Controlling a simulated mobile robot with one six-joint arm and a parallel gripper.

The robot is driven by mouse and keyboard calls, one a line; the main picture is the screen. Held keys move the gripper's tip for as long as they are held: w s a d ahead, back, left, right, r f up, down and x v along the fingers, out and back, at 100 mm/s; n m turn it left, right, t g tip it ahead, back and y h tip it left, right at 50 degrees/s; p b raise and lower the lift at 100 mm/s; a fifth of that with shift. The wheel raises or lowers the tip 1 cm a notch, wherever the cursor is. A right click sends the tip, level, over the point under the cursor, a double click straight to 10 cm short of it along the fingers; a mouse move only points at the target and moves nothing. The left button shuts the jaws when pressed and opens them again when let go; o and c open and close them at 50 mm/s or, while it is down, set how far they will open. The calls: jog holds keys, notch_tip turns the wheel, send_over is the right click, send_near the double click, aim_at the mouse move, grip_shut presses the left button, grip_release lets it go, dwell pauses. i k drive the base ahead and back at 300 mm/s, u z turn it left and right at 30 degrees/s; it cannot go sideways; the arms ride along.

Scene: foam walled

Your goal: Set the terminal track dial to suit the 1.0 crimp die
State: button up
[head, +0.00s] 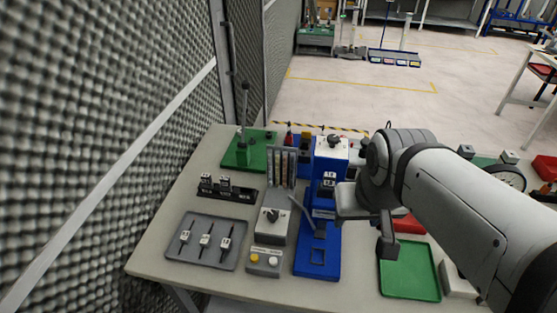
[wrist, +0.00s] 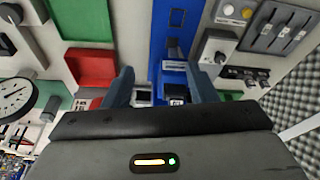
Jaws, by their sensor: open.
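The grey terminal track unit (head: 272,230) stands left of the blue crimp press (head: 318,255). A black dial knob (head: 271,214) with a pale pointer is on its top; the knob also shows in the wrist view (wrist: 219,58). I cannot read its scale. Another knob (head: 333,141) sits on top of the press. A white-labelled block, perhaps the die (head: 329,178), is in the press; its label is unreadable. Labelled blocks stand in a black rack (head: 240,195). My gripper (wrist: 160,75) is open and empty, above and to the right of the press, away from the grey unit's dial.
A button box (head: 266,262) is in front of the track unit. A grey tray (head: 180,247) with three small tools lies at left. A green tray (head: 410,271) and red tray (head: 409,224) lie at right. A foam wall (head: 100,120) borders the left.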

aim_at(273, 216)
jog(key=z, duration=0.4)
jog(key=k, duration=1.2)
jog(key=u, duration=0.55)
jog(key=i, duration=1.05)
jog(key=u, duration=0.05)
